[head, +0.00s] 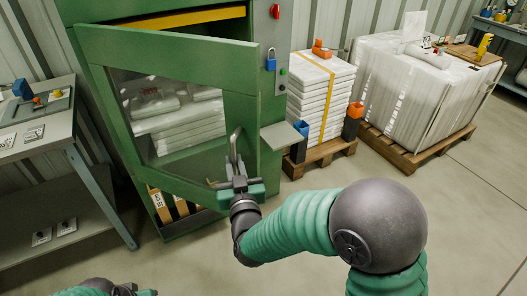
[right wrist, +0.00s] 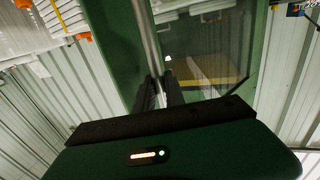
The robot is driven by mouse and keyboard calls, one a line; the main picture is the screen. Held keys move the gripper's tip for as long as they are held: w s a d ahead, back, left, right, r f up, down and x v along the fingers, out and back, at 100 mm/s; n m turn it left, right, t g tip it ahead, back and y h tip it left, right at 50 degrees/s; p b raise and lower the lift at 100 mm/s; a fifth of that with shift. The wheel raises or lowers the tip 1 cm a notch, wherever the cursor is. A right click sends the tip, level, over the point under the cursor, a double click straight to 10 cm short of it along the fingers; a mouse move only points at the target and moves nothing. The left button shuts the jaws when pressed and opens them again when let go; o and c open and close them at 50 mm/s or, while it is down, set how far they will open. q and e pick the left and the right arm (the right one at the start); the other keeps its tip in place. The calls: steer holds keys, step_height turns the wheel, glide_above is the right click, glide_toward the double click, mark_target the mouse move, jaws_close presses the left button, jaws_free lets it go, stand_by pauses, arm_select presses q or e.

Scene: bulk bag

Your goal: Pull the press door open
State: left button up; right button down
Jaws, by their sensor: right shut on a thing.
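The green press (head: 262,110) stands at the back in the head view. Its green-framed door (head: 95,50) with a clear window stands ajar, swung out toward me, hinged at the left. A grey bar handle (head: 235,145) is on the door's right side. My right gripper (head: 238,181) is shut on the handle's lower part. In the right wrist view the handle (right wrist: 149,35) runs up from between the dark fingers (right wrist: 160,92). My left gripper (head: 135,290) is only partly in view at the bottom edge, and its jaws are unclear.
A grey workbench (head: 75,140) stands left of the door. To the right are a small grey shelf (head: 287,136), stacked white bags (head: 318,90) on a pallet, and a wrapped pallet load (head: 400,85). The floor in front is clear.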

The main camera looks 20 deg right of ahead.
steer(key=s+a+h, duration=0.1)
steer(key=s+a, duration=0.5)
steer(key=a, duration=0.2)
steer(key=shift+s+r+m, duration=0.15)
steer(key=shift+s+m, duration=0.1)
steer(key=shift+m, duration=0.15)
steer(key=shift+d, duration=0.1)
steer(key=c, duration=1.4)
jaws_free()
steer(key=shift+w, duration=0.1)
